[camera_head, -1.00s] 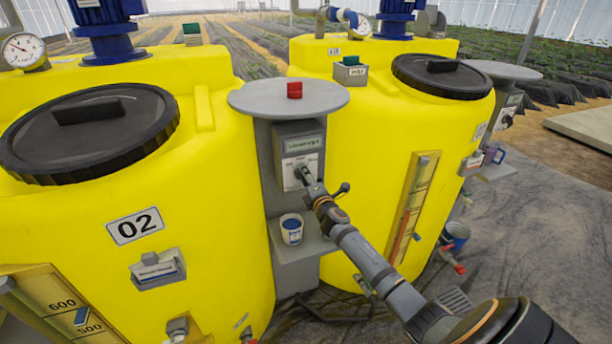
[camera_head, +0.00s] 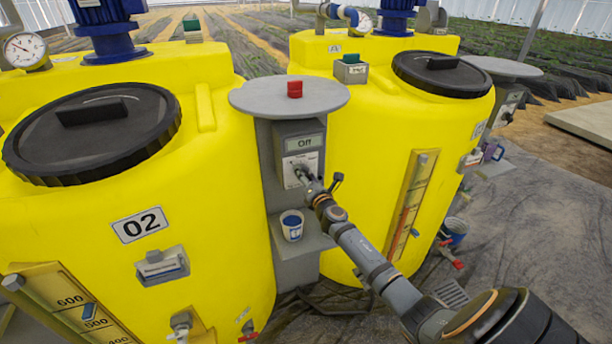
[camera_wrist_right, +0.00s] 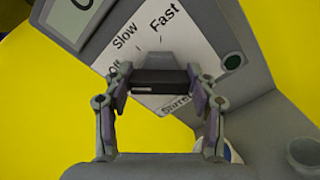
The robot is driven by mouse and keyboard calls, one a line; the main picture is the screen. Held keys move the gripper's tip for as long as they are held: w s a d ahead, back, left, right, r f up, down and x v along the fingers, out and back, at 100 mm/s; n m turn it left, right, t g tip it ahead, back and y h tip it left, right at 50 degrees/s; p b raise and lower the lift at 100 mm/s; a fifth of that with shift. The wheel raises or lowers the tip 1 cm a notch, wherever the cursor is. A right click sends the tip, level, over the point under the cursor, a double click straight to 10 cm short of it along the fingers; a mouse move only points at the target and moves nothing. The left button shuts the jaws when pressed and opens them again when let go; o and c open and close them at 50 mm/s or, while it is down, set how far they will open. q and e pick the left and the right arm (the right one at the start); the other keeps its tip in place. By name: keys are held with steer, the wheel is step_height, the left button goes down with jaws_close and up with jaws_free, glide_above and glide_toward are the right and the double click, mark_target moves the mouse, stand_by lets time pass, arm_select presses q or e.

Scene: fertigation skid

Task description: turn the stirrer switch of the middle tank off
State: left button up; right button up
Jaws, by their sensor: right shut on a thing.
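The grey stirrer switch box (camera_head: 300,128) stands under a round grey top, between the yellow tank marked 02 (camera_head: 200,260) and the yellow tank to its right (camera_head: 365,130). Its display (camera_head: 305,142) reads "Off". My right gripper (camera_head: 305,175) is at the white dial plate on the box front. In the right wrist view the gripper (camera_wrist_right: 158,88) is shut on the dark switch knob (camera_wrist_right: 158,78). "Slow" and "Fast" are readable on the plate (camera_wrist_right: 145,35); a third label is partly hidden by a finger. My left gripper is not in view.
A red button (camera_head: 295,89) sits on the round grey top (camera_head: 255,97). A white and blue cup (camera_head: 291,226) stands on a ledge below the box. A level gauge (camera_head: 412,205) is on the right tank. Hoses lie on the floor below.

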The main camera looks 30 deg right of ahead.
steer(key=shift+o, duration=0.2)
steer(key=shift+f, duration=0.1)
steer(key=o, duration=1.1)
steer(key=shift+o, duration=0.2)
steer(key=shift+s, duration=0.1)
steer(key=v, duration=1.1)
steer(key=shift+s, duration=0.4)
